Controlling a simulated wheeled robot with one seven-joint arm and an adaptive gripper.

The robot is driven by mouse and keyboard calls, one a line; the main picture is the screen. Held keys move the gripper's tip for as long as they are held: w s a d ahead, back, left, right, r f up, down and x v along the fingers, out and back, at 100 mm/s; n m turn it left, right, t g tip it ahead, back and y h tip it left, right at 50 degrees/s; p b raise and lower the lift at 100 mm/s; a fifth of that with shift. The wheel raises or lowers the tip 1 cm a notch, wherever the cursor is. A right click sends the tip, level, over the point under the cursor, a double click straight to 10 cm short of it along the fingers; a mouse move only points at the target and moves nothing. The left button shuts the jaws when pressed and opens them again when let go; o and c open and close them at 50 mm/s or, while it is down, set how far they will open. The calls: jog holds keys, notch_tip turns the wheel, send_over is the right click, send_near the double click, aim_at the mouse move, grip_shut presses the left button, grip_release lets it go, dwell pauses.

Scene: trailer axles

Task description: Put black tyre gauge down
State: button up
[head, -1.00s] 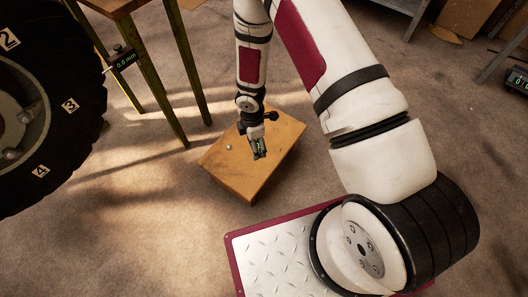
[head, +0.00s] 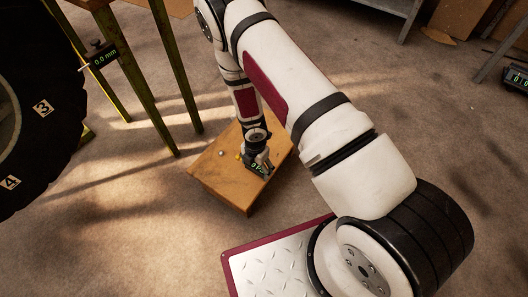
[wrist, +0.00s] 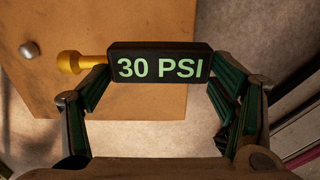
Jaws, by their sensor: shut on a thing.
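The black tyre gauge (wrist: 160,63) has a green "30 PSI" display and a brass nozzle on its left end. My gripper (wrist: 158,92) is shut on it, one finger at each end of the body. In the head view my gripper (head: 260,163) points down over the front right part of a low wooden box (head: 218,184), with the gauge (head: 258,168) at the fingertips. In the wrist view the gauge's right end reaches past the box's edge (wrist: 186,115). I cannot tell whether the gauge touches the box top.
A small silver knob (wrist: 29,49) sits on the box, left of the gauge. A large tyre (head: 35,90) with number tags is at the left, near a "0.0 mm" depth gauge (head: 104,56) at a yellow-green-legged stand. Another display (head: 516,80) is at the right edge.

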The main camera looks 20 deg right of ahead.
jog(key=w+d, duration=0.4)
jog(key=w, duration=0.1)
jog(key=w+d+f, duration=0.1)
jog(key=w+d, duration=0.1)
jog(key=w, duration=0.1)
jog(key=shift+w+d+b, duration=0.1)
jog(key=shift+d+b, duration=0.05)
jog(key=shift+b, duration=0.25)
jog(key=shift+f+b, duration=0.9)
jog(key=shift+f, duration=0.8)
jog(key=shift+f, duration=0.1)
jog(key=o, duration=1.6)
jog(key=shift+o, duration=0.2)
